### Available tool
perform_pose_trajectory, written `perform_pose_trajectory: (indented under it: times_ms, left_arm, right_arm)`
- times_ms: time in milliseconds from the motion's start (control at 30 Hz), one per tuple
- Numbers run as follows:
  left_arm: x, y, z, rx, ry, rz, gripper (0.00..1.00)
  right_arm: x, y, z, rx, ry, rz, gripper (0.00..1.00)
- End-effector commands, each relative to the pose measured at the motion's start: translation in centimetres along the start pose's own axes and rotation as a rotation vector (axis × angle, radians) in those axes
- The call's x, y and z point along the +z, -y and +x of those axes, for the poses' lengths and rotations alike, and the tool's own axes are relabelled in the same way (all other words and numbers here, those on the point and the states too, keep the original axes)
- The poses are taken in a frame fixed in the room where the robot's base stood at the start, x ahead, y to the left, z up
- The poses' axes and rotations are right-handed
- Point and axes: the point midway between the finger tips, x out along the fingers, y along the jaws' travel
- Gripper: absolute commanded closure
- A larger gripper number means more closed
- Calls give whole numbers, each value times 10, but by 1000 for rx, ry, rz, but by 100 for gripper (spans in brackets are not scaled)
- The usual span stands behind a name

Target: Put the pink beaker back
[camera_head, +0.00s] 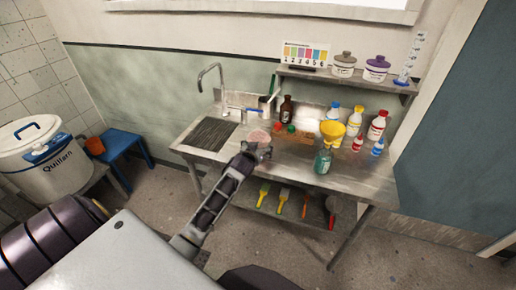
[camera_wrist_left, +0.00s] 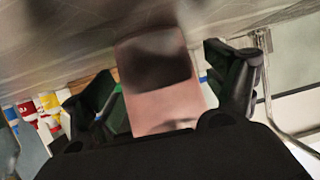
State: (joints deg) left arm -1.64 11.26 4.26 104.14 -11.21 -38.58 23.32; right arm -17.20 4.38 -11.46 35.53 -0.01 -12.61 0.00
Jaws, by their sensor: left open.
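The pink beaker (camera_wrist_left: 165,105) shows large and close in the left wrist view, between the two open fingers of my left gripper (camera_wrist_left: 165,95). Its lower part is hidden by the gripper body. In the head view the pink beaker (camera_head: 259,136) is a pale pink shape on the steel counter, just behind my left gripper (camera_head: 262,151). The gripper is open, with a gap showing between its fingers and the beaker. My right gripper is not in view.
The steel counter (camera_head: 345,185) holds a sink with a tap (camera_head: 215,75), a brown bottle (camera_head: 286,108), a green bottle with a yellow funnel (camera_head: 323,160) and several white bottles on the right. A shelf (camera_head: 340,78) with jars is above. A white bucket (camera_head: 45,160) stands left.

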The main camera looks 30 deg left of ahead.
Motion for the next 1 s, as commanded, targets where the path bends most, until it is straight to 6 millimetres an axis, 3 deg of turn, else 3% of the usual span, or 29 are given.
perform_pose_trajectory:
  times_ms: [367,1000]
  left_arm:
    - [-2,0,-11,0,1,0,14]
    - [-2,0,-71,0,1,0,14]
  right_arm:
    - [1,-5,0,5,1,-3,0]
    - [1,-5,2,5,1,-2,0]
